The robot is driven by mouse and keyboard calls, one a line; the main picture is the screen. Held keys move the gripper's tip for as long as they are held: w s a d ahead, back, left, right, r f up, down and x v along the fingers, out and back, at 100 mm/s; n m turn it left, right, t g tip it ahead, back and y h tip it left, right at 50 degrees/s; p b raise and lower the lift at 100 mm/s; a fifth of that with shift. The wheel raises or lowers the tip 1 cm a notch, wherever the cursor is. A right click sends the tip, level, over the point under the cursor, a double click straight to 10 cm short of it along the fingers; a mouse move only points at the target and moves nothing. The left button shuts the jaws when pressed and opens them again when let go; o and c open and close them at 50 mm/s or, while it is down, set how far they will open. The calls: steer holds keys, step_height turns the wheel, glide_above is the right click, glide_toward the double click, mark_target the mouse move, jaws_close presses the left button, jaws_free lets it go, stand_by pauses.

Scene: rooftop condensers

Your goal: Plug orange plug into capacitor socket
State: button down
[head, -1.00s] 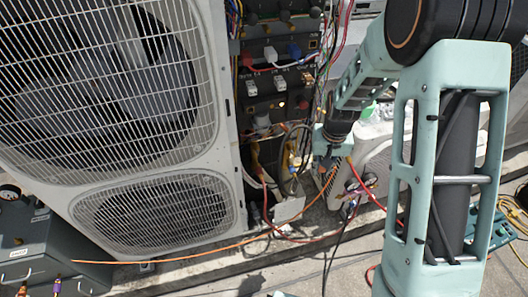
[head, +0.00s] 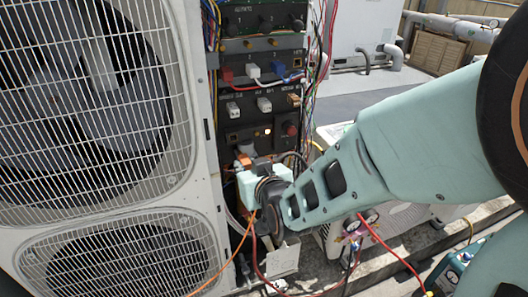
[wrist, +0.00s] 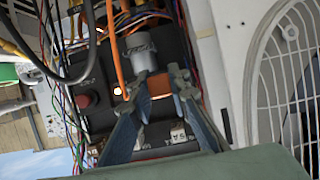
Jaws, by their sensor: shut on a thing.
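The orange plug (wrist: 160,86) is between the two fingers of my gripper (wrist: 162,80) in the wrist view. In the head view the plug (head: 244,160) shows as a small orange patch at the tip of my gripper (head: 254,161), low in front of the open electrical cabinet. A grey cylinder, which looks like the capacitor (wrist: 139,50), is just beyond the fingers in the wrist view; I cannot tell whether the plug touches it. Its socket opening cannot be made out.
The dark panel (head: 262,110) holds several white connectors and a red knob. Loose coloured wires (head: 320,60) hang at its right. The white condenser with fan grilles (head: 200,160) stands close at left. Gauges (head: 360,225) and red hoses are at lower right.

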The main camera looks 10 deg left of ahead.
mark_target(242, 154)
steer(key=shift+w+a+p, duration=0.25)
steer(key=shift+w+a, duration=0.25)
steer(key=shift+w, duration=0.35)
steer(key=shift+w+a+p, duration=0.3)
steer(key=shift+w+a, duration=0.25)
steer(key=shift+w, duration=0.3)
steer(key=shift+w+a+p, duration=0.25)
steer(key=shift+w+a, duration=0.25)
steer(key=shift+w, duration=0.35)
steer(key=shift+w+a+b, duration=0.3)
steer(key=shift+w+a, duration=0.15)
steer(key=shift+w, duration=0.3)
steer(key=shift+w+a+b, duration=0.3)
steer(key=shift+w+a, duration=0.15)
steer(key=shift+w, duration=0.3)
stand_by(0.4)
steer(key=c, duration=1.7)
jaws_free()
steer(key=shift+c, duration=0.2)
